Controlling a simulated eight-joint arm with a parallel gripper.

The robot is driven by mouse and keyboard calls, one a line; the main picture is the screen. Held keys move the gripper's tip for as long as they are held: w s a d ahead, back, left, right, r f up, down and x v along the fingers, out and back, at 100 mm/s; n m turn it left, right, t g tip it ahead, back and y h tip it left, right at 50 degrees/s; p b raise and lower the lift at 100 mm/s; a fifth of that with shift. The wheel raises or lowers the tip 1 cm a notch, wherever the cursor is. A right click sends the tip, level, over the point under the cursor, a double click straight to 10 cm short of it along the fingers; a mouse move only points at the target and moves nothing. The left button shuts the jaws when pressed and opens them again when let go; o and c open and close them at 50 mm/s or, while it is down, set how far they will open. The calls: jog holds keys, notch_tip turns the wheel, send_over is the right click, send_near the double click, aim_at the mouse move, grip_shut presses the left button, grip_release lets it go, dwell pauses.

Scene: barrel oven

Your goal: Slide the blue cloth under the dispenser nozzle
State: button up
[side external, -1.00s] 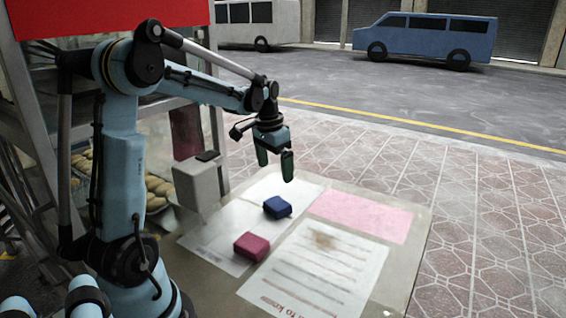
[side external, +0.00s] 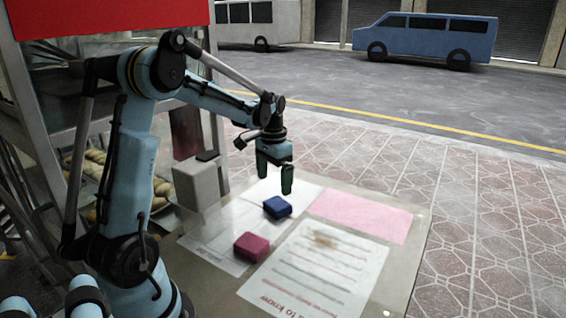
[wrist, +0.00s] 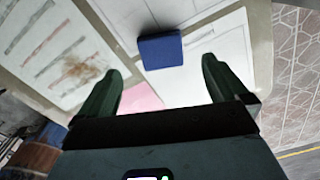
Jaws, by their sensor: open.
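The blue cloth (side external: 277,207) is a small folded block lying on the white sheet on the table. It also shows in the wrist view (wrist: 161,51), ahead of and between my fingers. My gripper (side external: 275,186) is open and empty, above the table just over the blue cloth and apart from it. In the wrist view both green fingers of my gripper (wrist: 160,75) are spread wide. A grey box-shaped unit (side external: 197,184) at the table's left back may be the dispenser; I cannot make out a nozzle.
A dark pink folded cloth (side external: 251,247) lies nearer the front on the white sheet (side external: 215,240). A printed sheet (side external: 318,268) and a pink sheet (side external: 362,217) lie flat to the right. Bread-like items (side external: 95,170) sit on shelving behind my arm.

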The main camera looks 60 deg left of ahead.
aim_at(273, 204)
notch_tip(273, 204, down, 7)
jog(key=shift+f, duration=0.15)
jog(key=shift+c, duration=0.3)
jog(key=c, duration=1)
jog(key=shift+o, duration=0.2)
jog(key=shift+s, duration=0.1)
